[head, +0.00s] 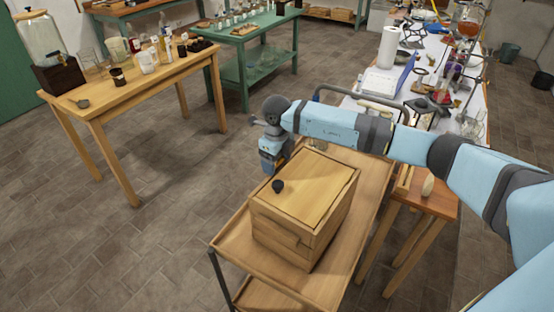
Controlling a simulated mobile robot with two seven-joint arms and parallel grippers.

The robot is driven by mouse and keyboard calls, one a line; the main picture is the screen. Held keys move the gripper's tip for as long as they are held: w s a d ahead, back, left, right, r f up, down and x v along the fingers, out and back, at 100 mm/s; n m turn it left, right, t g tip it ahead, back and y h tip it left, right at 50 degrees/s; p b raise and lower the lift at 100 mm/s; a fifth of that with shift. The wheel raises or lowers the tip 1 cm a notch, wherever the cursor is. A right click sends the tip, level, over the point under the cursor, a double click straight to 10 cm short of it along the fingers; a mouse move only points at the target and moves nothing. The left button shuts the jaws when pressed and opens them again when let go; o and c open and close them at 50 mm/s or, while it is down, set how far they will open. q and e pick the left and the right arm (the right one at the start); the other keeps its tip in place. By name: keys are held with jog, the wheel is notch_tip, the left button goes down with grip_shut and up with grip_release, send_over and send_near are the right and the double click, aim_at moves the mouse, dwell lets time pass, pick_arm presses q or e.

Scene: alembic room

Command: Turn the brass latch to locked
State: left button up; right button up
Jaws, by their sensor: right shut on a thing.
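A wooden box (305,189) with a lid and a small black knob (278,186) stands on a wooden cart. My right arm reaches in from the right over the back of the box. My right gripper (271,168) points down at the box's back left side. It is shut and appears to hold the brass latch there. The latch itself is hidden by the gripper and the box, so I cannot tell which way it is turned. My left gripper is not in view.
The cart's top (232,240) has a raised rim and a metal handle. A small wooden table (437,204) stands close on the right. A long bench with glassware is behind. A wooden table (150,83) with jars is at left. Tiled floor between is clear.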

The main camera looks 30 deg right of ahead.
jog(key=shift+m, duration=0.4)
jog(key=m, duration=0.2)
jog(key=shift+m, duration=0.4)
jog(key=m, duration=0.4)
jog(key=shift+a+m, duration=0.15)
jog(key=shift+m, duration=0.15)
jog(key=m, duration=0.5)
jog(key=shift+w+a+m+p, duration=0.15)
jog(key=shift+m+p, duration=0.4)
jog(key=shift+m, duration=1.85)
jog(key=o, duration=0.9)
